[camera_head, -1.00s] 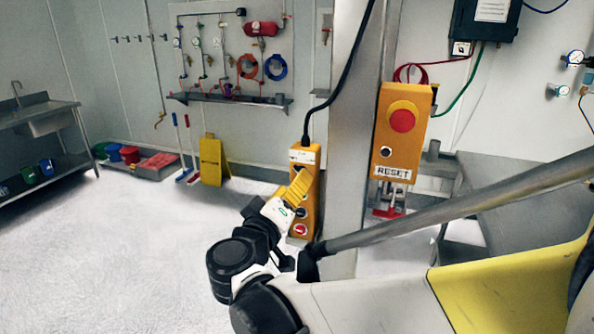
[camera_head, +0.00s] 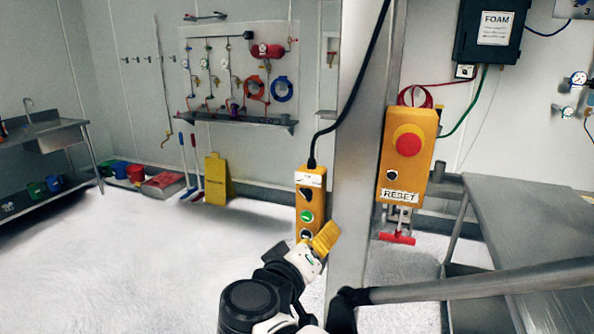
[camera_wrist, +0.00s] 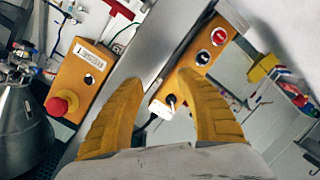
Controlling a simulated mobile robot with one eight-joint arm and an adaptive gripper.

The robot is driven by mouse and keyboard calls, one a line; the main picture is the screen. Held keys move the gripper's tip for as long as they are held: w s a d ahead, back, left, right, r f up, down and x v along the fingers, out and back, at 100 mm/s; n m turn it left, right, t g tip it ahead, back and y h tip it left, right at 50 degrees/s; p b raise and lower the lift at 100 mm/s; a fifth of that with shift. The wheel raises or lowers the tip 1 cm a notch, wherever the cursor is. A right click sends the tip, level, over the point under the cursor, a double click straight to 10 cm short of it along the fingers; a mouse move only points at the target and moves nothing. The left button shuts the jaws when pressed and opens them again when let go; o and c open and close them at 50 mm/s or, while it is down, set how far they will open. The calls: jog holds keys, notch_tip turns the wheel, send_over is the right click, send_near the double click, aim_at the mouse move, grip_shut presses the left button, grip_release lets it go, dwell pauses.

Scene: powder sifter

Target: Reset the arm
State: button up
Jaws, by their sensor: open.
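My gripper (camera_head: 322,240) is low in the centre of the head view, just in front of the lower end of the hanging yellow button box (camera_head: 309,192). In the wrist view my gripper's two yellow fingers (camera_wrist: 160,98) are spread apart with nothing between them. The button box (camera_wrist: 189,75) shows beyond the fingers, with a red and a black button visible. The lowest part of the box is hidden behind my gripper in the head view. A larger yellow box labelled RESET (camera_head: 405,150) with a red mushroom button hangs right of the steel post.
The steel post (camera_head: 352,150) stands directly behind my gripper. A steel table (camera_head: 535,215) is at the right. A sink bench (camera_head: 45,150) and a yellow floor sign (camera_head: 216,180) stand at the back left. The white floor at left is clear.

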jog(key=s+d+f+m+g, duration=0.1)
jog(key=s+d+f+g, duration=0.15)
jog(key=d, duration=0.35)
jog(key=s+d+f+m+g, duration=0.1)
jog(key=s+d+f+g, duration=0.15)
jog(key=d, duration=0.35)
jog(key=s+d+f+m+g+y, duration=0.2)
jog(key=s+f+y, duration=0.3)
jog(key=s, duration=0.6)
jog(key=shift+s+d+f+m+y, duration=0.2)
jog(key=shift+d+f+m+y, duration=0.15)
jog(key=shift+d+y, duration=0.35)
